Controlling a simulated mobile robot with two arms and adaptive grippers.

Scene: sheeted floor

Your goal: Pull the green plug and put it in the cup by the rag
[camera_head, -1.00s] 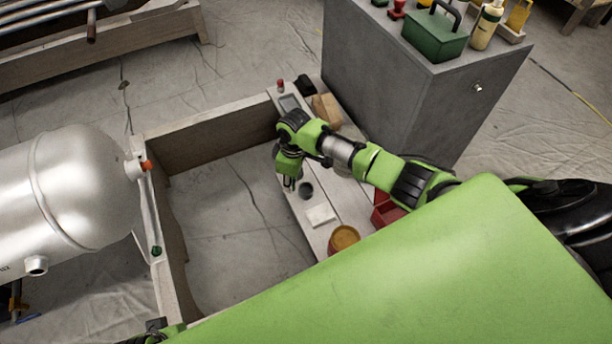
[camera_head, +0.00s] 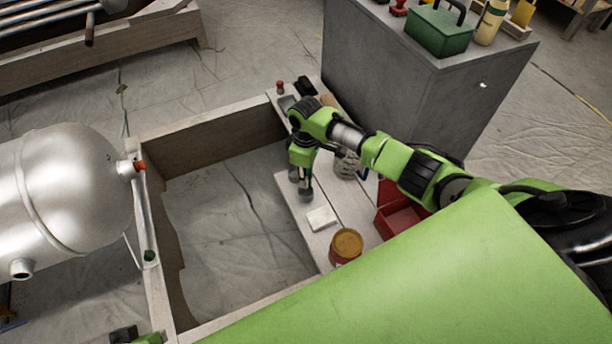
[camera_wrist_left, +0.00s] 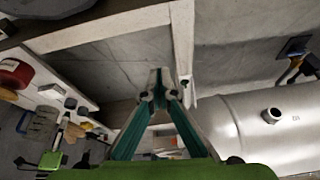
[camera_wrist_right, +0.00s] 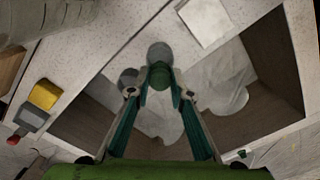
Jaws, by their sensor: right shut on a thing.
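My right gripper (camera_head: 304,186) points down at the wooden ledge, directly above a small grey cup (camera_head: 306,196). In the right wrist view its fingers are shut on the round green plug (camera_wrist_right: 159,76), with the grey cup (camera_wrist_right: 160,52) just beyond it. I cannot tell whether the plug has entered the cup. The white folded rag (camera_head: 321,218) lies beside the cup.
A dark green piece (camera_head: 149,256) shows at the pipe's lower end, beside the silver tank (camera_head: 65,195) with an orange fitting (camera_head: 140,166). An orange-topped can (camera_head: 346,244), red bin (camera_head: 400,220) and glass jar (camera_head: 347,165) crowd the ledge. A grey cabinet (camera_head: 410,90) stands behind.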

